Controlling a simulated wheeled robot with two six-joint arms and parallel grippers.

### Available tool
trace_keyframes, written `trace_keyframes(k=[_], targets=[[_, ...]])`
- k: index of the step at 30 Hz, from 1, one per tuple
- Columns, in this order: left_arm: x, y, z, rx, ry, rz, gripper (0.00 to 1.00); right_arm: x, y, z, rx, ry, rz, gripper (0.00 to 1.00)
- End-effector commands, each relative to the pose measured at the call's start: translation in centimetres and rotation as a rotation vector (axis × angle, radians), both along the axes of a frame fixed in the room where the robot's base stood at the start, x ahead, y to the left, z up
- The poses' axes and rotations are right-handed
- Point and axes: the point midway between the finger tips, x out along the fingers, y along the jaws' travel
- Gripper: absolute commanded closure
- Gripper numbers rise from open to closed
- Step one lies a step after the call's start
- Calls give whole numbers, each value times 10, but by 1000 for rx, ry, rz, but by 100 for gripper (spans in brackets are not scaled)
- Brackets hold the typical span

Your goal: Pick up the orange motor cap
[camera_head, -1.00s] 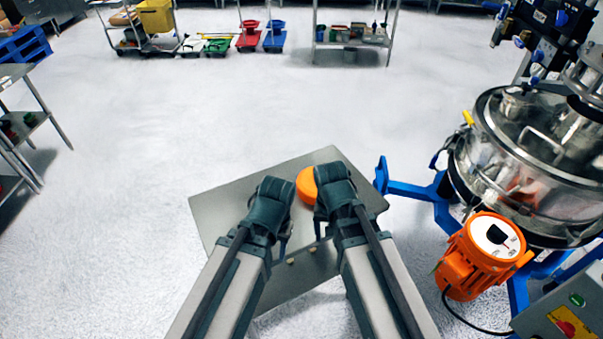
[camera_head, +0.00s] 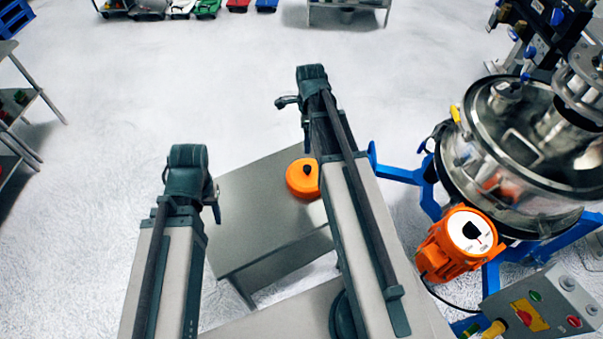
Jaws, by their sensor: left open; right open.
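The orange motor cap (camera_head: 302,180) is a round orange piece with a dark mark on top. It sits on the grey metal table (camera_head: 262,222), partly covered on its right by my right arm. My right gripper (camera_head: 290,104) reaches beyond the cap, past the table's far edge; one finger shows and I see nothing held in it. My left gripper (camera_head: 214,202) is open at the table's left edge, left of the cap and apart from it.
The sifter (camera_head: 520,150) stands at the right on blue legs, with an orange motor (camera_head: 458,246) on its near side. A control box (camera_head: 543,312) is at the lower right. A metal rack (camera_head: 28,100) is at the far left. The floor (camera_head: 200,80) beyond the table is clear.

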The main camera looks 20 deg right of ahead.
Motion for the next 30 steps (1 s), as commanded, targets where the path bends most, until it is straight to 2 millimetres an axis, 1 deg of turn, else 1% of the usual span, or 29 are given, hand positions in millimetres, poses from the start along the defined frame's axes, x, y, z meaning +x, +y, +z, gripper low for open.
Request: trace_keyframes(k=[5,18,21,24,30], targets=[[0,0,-14,0,0,-2,50,0,0,-14,0,0,3,24],[0,0,-74,2,0,-7,50,0,1,-74,0,0,5,24],[0,0,-84,2,0,-6,50,0,1,-84,0,0,5,24],[0,0,-88,2,0,-6,50,0,1,-88,0,0,5,24],[0,0,-87,2,0,-6,50,0,1,-87,0,0,5,24]])
